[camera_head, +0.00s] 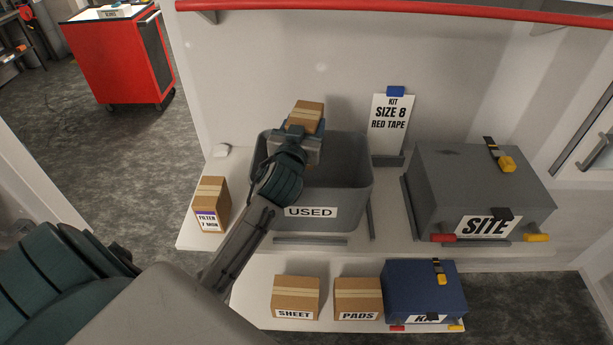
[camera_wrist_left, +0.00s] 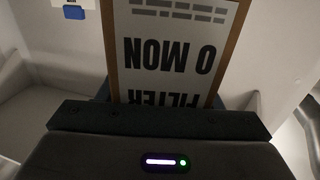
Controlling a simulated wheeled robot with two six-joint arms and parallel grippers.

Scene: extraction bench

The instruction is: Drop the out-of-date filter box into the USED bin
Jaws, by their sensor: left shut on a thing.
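My left gripper (camera_head: 301,132) is shut on a brown cardboard filter box (camera_head: 305,114) with a pale tape strip. In the left wrist view the box (camera_wrist_left: 170,55) shows its label upside down, reading "FILTER 0 MON". The grey open-topped USED bin (camera_head: 345,192) stands on the bench, and I hold the box above the back part of its opening. My forearm crosses the bin's left side and hides part of it. A second filter box (camera_head: 209,205), labelled "FILTER 7 MON", stands on the bench left of the bin. My right gripper is not in view.
A "KIT SIZE 8 RED TAPE" sign (camera_head: 391,125) stands behind right of the bin. A grey SITE case (camera_head: 480,185) sits at right. On the lower shelf are the SHEET box (camera_head: 295,294), PADS box (camera_head: 358,294) and a blue case (camera_head: 420,285). A red rail (camera_head: 400,5) runs above.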

